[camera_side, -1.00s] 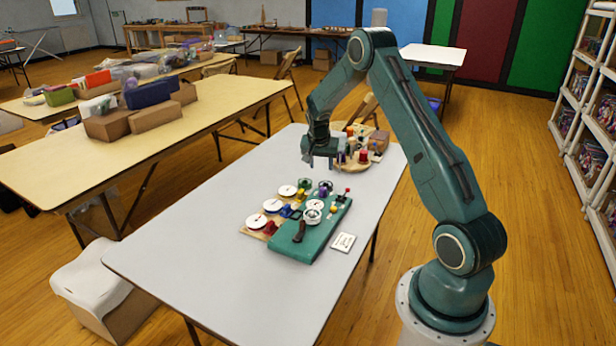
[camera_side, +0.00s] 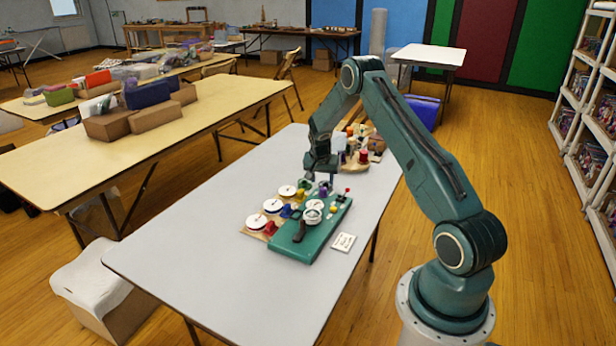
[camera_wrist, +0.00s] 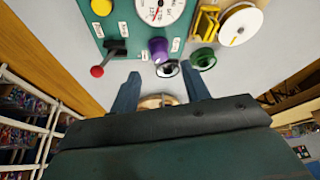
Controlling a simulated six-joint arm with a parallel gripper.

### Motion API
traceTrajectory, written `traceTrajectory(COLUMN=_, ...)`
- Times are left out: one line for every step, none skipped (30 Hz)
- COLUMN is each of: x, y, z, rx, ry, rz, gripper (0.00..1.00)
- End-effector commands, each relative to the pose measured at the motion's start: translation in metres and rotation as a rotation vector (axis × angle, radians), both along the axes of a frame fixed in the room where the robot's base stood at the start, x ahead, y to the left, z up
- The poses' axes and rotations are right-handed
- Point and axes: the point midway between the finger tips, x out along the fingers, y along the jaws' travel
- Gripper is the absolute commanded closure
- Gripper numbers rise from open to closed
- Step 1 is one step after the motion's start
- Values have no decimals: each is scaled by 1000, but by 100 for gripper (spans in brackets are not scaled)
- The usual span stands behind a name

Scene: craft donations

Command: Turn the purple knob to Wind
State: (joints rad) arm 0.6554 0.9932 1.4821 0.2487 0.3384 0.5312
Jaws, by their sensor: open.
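The purple knob (camera_wrist: 158,48) is on the green panel (camera_wrist: 119,20), with small white labels on either side that are too small to read. In the side view the panel (camera_side: 287,246) lies on the grey table, with the knob at its far end, close under my gripper (camera_side: 323,180). In the wrist view my gripper (camera_wrist: 160,92) has its two fingers spread and nothing between them. The knob is just beyond the fingertips, between their lines, and does not appear to be touched. Which label the knob points to cannot be told.
A red-tipped lever (camera_wrist: 97,71), a yellow button (camera_wrist: 101,7) and a white dial (camera_wrist: 155,10) are near the knob. A green part (camera_wrist: 203,58) and a white-disked spool (camera_wrist: 240,25) sit beside it. A round wooden tray (camera_side: 356,168) stands behind my gripper.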

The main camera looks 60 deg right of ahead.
Motion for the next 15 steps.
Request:
traceTrajectory(x=0, y=-3, z=-8, rx=1, ry=1, rz=0, gripper=53)
traceTrajectory(x=0, y=-4, z=-11, rx=2, ry=1, rz=-1, gripper=53)
traceTrajectory(x=1, y=-6, z=-16, rx=1, ry=1, rz=-1, gripper=53)
traceTrajectory(x=1, y=-8, z=-19, rx=2, ry=2, rz=-2, gripper=53)
traceTrajectory(x=2, y=-9, z=-23, rx=2, ry=2, rz=-2, gripper=53)
traceTrajectory(x=2, y=-11, z=-27, rx=2, ry=2, rz=-2, gripper=53)
traceTrajectory(x=2, y=-12, z=-30, rx=2, ry=2, rz=-2, gripper=53)
traceTrajectory(x=3, y=-13, z=-33, rx=1, ry=1, rz=-1, gripper=53)
traceTrajectory(x=3, y=-15, z=-37, rx=1, ry=1, rz=-1, gripper=53)
traceTrajectory(x=4, y=-16, z=-39, rx=1, ry=1, rz=-1, gripper=53)
traceTrajectory(x=4, y=-16, z=-42, rx=1, ry=1, rz=-1, gripper=53)
traceTrajectory(x=5, y=-18, z=-44, rx=0, ry=1, rz=-1, gripper=53)
traceTrajectory(x=5, y=-18, z=-46, rx=0, ry=1, rz=-1, gripper=53)
traceTrajectory(x=5, y=-19, z=-48, rx=0, ry=1, rz=-1, gripper=53)
traceTrajectory(x=5, y=-20, z=-50, rx=0, ry=1, rz=-1, gripper=53)
